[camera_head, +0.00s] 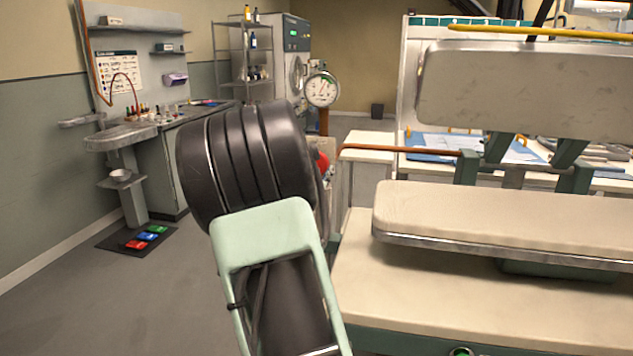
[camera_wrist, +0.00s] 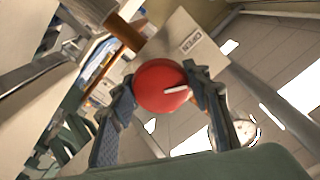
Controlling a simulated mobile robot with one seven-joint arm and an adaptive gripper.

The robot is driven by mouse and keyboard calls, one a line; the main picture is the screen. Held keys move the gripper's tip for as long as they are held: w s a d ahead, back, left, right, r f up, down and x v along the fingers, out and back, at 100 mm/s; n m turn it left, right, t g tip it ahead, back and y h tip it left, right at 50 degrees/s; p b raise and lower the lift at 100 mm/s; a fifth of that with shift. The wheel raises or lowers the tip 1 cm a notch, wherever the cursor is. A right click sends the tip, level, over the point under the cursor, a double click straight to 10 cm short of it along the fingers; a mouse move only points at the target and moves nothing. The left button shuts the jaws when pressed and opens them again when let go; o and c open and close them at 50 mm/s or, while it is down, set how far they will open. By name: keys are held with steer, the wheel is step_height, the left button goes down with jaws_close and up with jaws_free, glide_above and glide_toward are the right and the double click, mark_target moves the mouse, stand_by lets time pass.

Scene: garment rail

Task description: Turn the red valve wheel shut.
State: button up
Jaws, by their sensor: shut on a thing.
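The red valve wheel (camera_wrist: 161,86) sits between the two fingers of my gripper (camera_wrist: 158,92) in the wrist view. It is round, with a pale pointer mark on its face. My gripper is shut on it, one finger at each side of the rim. In the head view only a small red part of the wheel (camera_head: 322,163) shows; my arm hides the rest and the fingers. A plate marked "OPEN" (camera_wrist: 190,42) is behind the wheel in the wrist view.
A round gauge (camera_head: 321,89) stands on a copper pipe above the valve. A copper pipe (camera_head: 400,149) runs right to a pressing machine with padded boards (camera_head: 500,215). A sink bench (camera_head: 120,135) and coloured pedals (camera_head: 145,238) are at the left. The floor between is clear.

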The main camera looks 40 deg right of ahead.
steer(key=m+b, duration=0.5)
steer(key=b, duration=0.1)
steer(key=shift+f+m+b, duration=0.15)
steer(key=shift+m+b, duration=0.2)
steer(key=shift+m, duration=0.05)
steer(key=m+b, duration=0.3)
steer(key=shift+r+m+b, duration=0.3)
steer(key=shift+m+b, duration=0.7)
steer(key=shift+m, duration=0.3)
steer(key=shift+r+m, duration=0.1)
steer(key=shift+m, duration=0.2)
steer(key=o, duration=1.2)
steer(key=shift+a, duration=0.1)
steer(key=v, duration=1.1)
steer(key=shift+s+a, duration=0.25)
steer(key=shift+a, duration=0.1)
